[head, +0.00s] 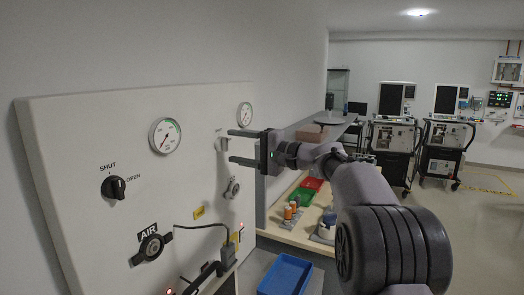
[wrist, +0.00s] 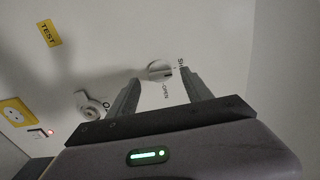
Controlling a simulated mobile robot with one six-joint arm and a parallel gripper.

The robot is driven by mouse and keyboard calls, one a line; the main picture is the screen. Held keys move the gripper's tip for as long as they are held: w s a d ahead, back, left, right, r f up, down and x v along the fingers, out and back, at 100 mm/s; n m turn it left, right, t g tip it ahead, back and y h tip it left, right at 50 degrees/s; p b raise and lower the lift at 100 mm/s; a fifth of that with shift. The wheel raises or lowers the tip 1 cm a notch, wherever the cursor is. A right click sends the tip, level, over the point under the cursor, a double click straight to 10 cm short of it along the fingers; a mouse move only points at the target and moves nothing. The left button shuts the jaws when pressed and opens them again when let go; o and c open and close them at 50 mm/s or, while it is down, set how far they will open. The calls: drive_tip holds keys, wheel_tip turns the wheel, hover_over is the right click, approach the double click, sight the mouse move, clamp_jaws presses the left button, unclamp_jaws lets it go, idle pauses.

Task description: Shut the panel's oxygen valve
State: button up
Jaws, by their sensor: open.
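A white panel (head: 85,130) fills the left of the head view. A pale knob (head: 222,143) sits on it beneath the right gauge, partly hidden by my gripper (head: 231,146). In the wrist view this knob (wrist: 158,70) has lettering beside it, partly covered: "OPEN" and what looks like the start of "SHUT". An outlet near it has a label beginning with "O". I cannot tell clearly which mark the knob points to. My gripper is open and empty, its fingers pointing at the panel on either side of the knob; contact is not visible.
A black SHUT/OPEN knob (head: 115,187) and an AIR outlet (head: 150,245) are on the panel's left. Two gauges sit above. A grey outlet (head: 232,187) is below my gripper.

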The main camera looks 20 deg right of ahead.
drive_tip(key=p+v, duration=0.1)
drive_tip(key=v, duration=1.4)
drive_tip(key=shift+r, duration=0.1)
drive_tip(key=s+a+f+n+g+h, duration=0.1)
drive_tip(key=s+a+f+g+h, duration=0.2)
drive_tip(key=s+a, duration=0.55)
drive_tip(key=s+a+f+n+g+h, duration=0.1)
drive_tip(key=s+a+f+g, duration=0.2)
drive_tip(key=s+a+f, duration=0.5)
drive_tip(key=s+f+n+h, duration=0.1)
drive_tip(key=s+f+h, duration=0.2)
drive_tip(key=s+f, duration=0.2)
drive_tip(key=s+f+n+g+h, duration=0.1)
drive_tip(key=s+f+h, duration=0.2)
drive_tip(key=s, duration=0.9)
wheel_tip(320, 180, down, 3)
drive_tip(key=shift+s+r+h, duration=0.2)
drive_tip(key=shift+h, duration=0.2)
drive_tip(key=shift+d, duration=0.1)
